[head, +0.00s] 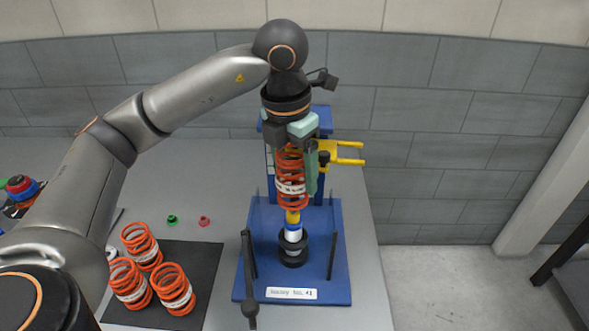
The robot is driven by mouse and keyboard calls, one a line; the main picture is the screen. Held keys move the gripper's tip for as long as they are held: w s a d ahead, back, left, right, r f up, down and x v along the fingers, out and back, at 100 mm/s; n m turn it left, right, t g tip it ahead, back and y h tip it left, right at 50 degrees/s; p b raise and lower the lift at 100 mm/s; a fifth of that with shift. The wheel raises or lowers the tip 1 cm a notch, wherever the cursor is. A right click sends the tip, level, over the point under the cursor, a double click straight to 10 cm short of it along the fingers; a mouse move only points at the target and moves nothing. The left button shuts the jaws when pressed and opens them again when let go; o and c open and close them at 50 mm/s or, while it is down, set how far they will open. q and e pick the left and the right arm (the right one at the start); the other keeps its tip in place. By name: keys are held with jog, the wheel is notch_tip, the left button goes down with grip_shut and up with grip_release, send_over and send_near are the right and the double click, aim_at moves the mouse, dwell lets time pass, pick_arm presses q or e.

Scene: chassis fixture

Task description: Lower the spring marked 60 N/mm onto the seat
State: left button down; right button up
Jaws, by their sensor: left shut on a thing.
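My left gripper (297,160) is shut on an orange-red coil spring (291,186) with a white label band. I cannot read the label. The spring is upright around or in front of the yellow upper part of a central post; I cannot tell which. The spring's lower end is apart from the seat. My right gripper is not in view.
Several more orange springs (172,288) stand on a dark mat (205,262) at the left. A yellow fork (348,153) juts right from the blue upright. Dark rods (249,275) flank the post. Small green (172,220) and red (204,221) parts lie on the grey table.

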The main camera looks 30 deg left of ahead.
pick_arm(q)
jog(key=shift+f, duration=0.1)
jog(key=b, duration=0.5)
send_over(295, 219)
jog(key=shift+w+a+f, duration=0.15)
jog(key=shift+w+f, duration=0.05)
jog(key=shift+f, duration=1.1)
jog(key=shift+w+a+f, duration=0.1)
jog(key=shift+w+f, duration=0.1)
jog(key=shift+f, duration=1.05)
jog(key=shift+f, duration=0.15)
jog(key=shift+f+b, duration=1.8)
jog(key=shift+f, duration=0.35)
jog(key=shift+f, duration=0.15)
jog(key=shift+c, duration=0.2)
grip_release()
jog(key=shift+o, duration=0.2)
